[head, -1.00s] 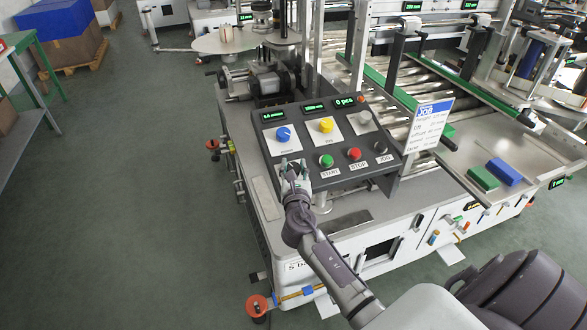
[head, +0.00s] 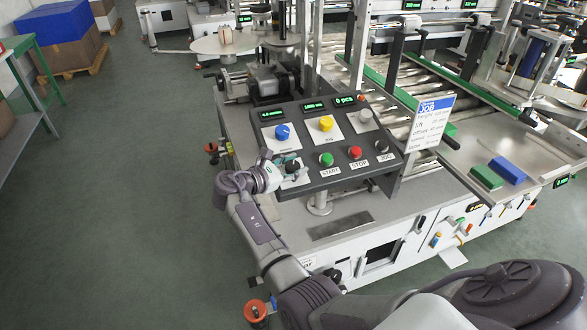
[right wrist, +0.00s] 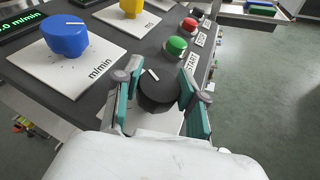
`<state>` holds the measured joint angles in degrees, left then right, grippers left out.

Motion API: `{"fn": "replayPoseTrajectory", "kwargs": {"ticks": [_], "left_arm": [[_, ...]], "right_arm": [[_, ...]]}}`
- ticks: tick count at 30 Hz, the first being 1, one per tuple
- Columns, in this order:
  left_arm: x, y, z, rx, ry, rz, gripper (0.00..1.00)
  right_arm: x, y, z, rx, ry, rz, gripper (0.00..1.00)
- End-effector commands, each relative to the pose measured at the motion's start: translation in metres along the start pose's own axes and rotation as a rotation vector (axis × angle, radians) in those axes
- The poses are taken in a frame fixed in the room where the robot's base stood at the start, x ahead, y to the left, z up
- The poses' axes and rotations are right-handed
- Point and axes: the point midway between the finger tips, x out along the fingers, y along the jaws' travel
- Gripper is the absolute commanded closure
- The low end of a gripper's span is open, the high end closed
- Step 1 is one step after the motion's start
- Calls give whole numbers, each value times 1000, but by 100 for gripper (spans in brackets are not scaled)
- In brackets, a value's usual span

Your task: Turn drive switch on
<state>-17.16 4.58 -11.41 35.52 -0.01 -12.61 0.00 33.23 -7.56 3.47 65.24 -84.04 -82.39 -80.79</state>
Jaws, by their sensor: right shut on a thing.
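The drive switch is a black round knob (right wrist: 158,92) with a white mark, on a white plate at the lower left corner of the dark control panel (head: 335,178). It also shows in the head view (head: 292,167). My right gripper (right wrist: 157,100) has its teal-padded fingers on both sides of the knob and is shut on it. In the head view my right gripper (head: 284,168) reaches the panel from the left. The knob's label is hidden. My left gripper is not in view.
Beside the switch are the green START button (head: 326,160), the red STOP button (head: 355,153) and the black JOG button (head: 381,146). A blue knob (head: 282,132) and a yellow knob (head: 326,124) sit above. A job card (head: 430,125) stands at the right.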

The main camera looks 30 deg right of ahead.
Motion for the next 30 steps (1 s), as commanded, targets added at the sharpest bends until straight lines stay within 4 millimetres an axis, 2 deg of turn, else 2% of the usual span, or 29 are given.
{"fn": "replayPoseTrajectory", "kwargs": {"ticks": [13,30], "left_arm": [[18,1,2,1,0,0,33],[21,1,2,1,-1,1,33]], "right_arm": [[0,-1,-2,91,1,-255,94],[0,-2,-1,111,2,-309,94]]}}
